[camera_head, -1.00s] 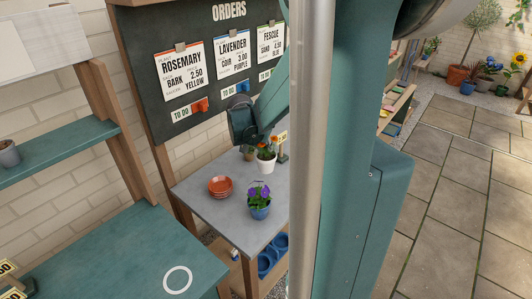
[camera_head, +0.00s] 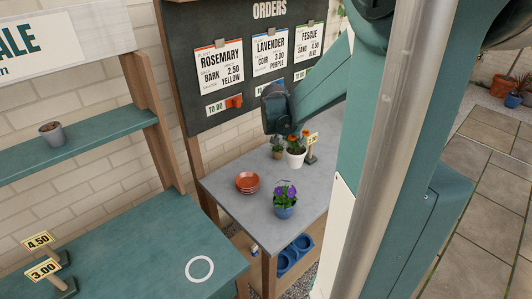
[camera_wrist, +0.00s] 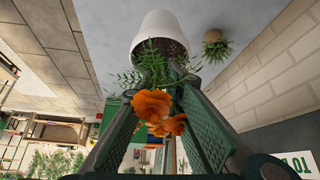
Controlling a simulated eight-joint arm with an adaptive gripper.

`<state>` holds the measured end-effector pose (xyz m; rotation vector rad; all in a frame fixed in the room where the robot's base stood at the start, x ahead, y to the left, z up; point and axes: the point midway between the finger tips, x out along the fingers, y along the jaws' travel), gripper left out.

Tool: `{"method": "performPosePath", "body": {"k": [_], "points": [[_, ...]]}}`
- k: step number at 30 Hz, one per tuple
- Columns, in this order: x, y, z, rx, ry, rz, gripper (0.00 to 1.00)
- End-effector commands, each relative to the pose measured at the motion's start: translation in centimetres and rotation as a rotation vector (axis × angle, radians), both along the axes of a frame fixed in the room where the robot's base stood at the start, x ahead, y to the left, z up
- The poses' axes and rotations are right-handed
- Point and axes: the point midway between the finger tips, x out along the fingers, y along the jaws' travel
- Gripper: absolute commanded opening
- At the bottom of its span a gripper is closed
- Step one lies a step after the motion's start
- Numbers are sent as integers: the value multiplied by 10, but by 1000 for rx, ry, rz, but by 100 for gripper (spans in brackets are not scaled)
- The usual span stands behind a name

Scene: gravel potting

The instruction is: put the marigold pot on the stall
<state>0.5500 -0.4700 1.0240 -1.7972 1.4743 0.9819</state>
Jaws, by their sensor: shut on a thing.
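The marigold pot is a white pot (camera_head: 296,158) with orange flowers, at the far side of the grey bench in the head view. In the wrist view its white side (camera_wrist: 158,30) is at the top and the orange marigold blooms (camera_wrist: 155,108) hang between my fingers. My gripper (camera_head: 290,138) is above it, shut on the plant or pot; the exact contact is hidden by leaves. I cannot tell whether the pot touches the bench. The stall is the teal counter (camera_head: 120,250) at lower left, with a white ring (camera_head: 199,269) on its bare right part.
The grey bench (camera_head: 235,200) also holds stacked terracotta saucers (camera_head: 247,182), a purple-flowered blue pot (camera_head: 285,200), a small plant (camera_head: 278,150) and a price sign (camera_head: 311,145). Price signs (camera_head: 42,255) stand on the counter's left. A teal shelf (camera_head: 85,145) with a small pot (camera_head: 52,132) is above.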

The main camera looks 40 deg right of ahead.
Motion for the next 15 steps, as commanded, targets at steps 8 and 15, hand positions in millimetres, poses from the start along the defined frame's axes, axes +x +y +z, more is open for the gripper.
{"method": "performPosePath", "body": {"k": [8,15], "points": [[0,0,0,0,0,0,0],[5,-3,8,0,-1,32,0]]}}
